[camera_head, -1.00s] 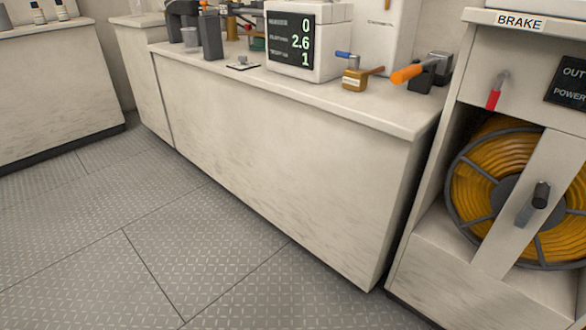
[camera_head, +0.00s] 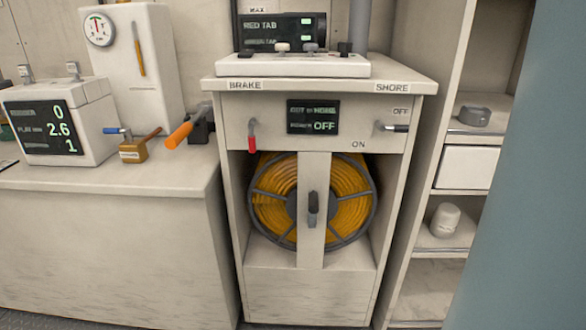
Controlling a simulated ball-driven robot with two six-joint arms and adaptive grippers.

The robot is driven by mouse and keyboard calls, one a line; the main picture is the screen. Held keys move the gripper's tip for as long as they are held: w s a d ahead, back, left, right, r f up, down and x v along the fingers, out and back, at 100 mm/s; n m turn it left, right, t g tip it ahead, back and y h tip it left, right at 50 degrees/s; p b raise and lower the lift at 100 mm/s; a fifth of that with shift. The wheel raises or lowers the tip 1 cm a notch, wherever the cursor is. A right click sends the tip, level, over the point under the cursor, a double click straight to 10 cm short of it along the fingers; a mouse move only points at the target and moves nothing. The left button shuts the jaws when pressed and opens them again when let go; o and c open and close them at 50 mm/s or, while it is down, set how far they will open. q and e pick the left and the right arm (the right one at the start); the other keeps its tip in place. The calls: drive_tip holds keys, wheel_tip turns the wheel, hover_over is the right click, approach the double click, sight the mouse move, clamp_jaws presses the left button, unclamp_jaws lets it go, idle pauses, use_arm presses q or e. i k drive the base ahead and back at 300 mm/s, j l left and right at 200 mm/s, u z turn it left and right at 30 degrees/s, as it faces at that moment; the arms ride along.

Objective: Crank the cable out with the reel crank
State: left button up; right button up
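The cable reel (camera_head: 270,197) sits in the open bay of a white cabinet (camera_head: 300,284), wound with orange-yellow cable (camera_head: 352,214). The reel crank (camera_head: 313,204), a dark handle, stands at the reel's middle in front of a white upright bar (camera_head: 311,246). Above it, a red-tipped brake lever (camera_head: 252,139) hangs down under the BRAKE label. A shore power lever (camera_head: 392,127) lies sideways between the ON and OFF labels. A small dark display (camera_head: 312,117) reads OFF on its lower line. Neither of my grippers is in view.
A counter (camera_head: 110,185) on the left holds a display box (camera_head: 62,125), a brass padlock-like block (camera_head: 133,149) and an orange-handled tool (camera_head: 182,132). Shelves (camera_head: 455,185) stand at right. A blue-grey surface (camera_head: 530,200) fills the right edge.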

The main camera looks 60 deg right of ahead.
sight(313, 200)
drive_tip(key=z, duration=1.9)
